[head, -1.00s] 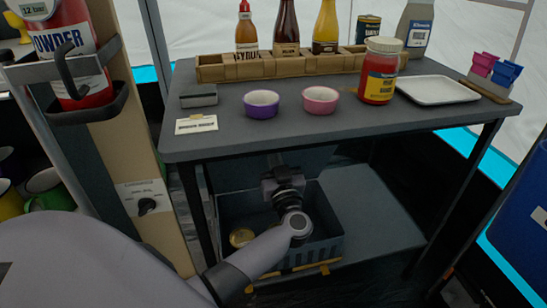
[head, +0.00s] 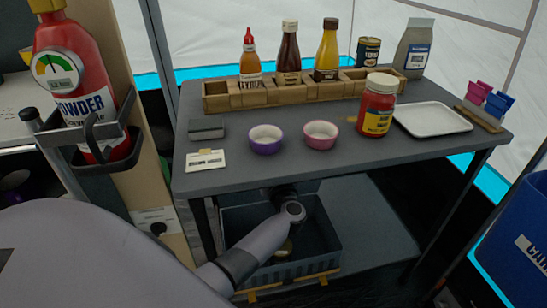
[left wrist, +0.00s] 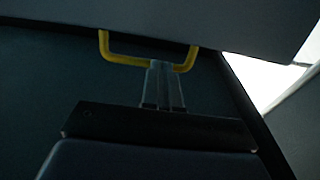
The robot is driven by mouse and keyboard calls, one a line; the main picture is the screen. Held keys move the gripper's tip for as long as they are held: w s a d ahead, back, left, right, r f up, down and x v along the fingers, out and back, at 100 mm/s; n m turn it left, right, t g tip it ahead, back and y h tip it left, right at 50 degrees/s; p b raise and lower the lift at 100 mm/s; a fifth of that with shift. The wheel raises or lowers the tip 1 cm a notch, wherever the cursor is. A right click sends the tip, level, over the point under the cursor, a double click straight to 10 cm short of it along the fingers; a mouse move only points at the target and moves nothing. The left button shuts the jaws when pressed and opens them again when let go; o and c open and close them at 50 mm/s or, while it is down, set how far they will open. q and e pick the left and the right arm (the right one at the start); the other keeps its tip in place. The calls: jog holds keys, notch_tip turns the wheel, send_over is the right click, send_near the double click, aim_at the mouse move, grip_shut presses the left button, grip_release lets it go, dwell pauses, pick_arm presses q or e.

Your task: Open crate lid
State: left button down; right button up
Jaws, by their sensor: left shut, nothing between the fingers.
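The dark blue-grey crate (head: 328,258) stands on the shelf under the table, and its top is uncovered enough to show the inside. A gold-coloured tin (head: 284,249) sits in it. My left arm reaches over the crate under the table, where the tabletop hides the gripper in the head view. In the left wrist view my left gripper (left wrist: 163,66) is shut and empty, its fingertips at the yellow handle (left wrist: 150,60); I cannot tell whether they touch. The handle lies against a dark upright panel (left wrist: 60,85), which looks like the raised lid. My right gripper is not in view.
The table (head: 225,175) above holds two small bowls, a red jar (head: 376,105), a white tray (head: 432,119) and a wooden rack (head: 290,93) of bottles. Its edge and legs hem in my arm. A blue bin (head: 517,225) stands at right, a red extinguisher (head: 75,75) at left.

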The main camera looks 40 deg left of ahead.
pick_arm(q)
jog(key=x, duration=0.3)
jog(key=r+x, duration=0.1)
jog(key=x, duration=0.1)
jog(key=shift+w+a, duration=0.15)
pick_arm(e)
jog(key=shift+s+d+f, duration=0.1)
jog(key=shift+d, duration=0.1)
pick_arm(q)
jog(key=shift+d, duration=0.25)
jog(key=p+v, duration=0.2)
jog(key=v, duration=0.4)
jog(key=shift+s+d, duration=0.2)
jog(key=shift+s, duration=0.25)
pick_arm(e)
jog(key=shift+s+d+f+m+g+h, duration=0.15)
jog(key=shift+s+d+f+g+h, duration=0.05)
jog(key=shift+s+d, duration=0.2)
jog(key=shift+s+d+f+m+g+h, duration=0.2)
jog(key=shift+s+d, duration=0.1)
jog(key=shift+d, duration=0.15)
pick_arm(q)
jog(key=shift+d+f, duration=0.1)
jog(key=shift+f, duration=0.05)
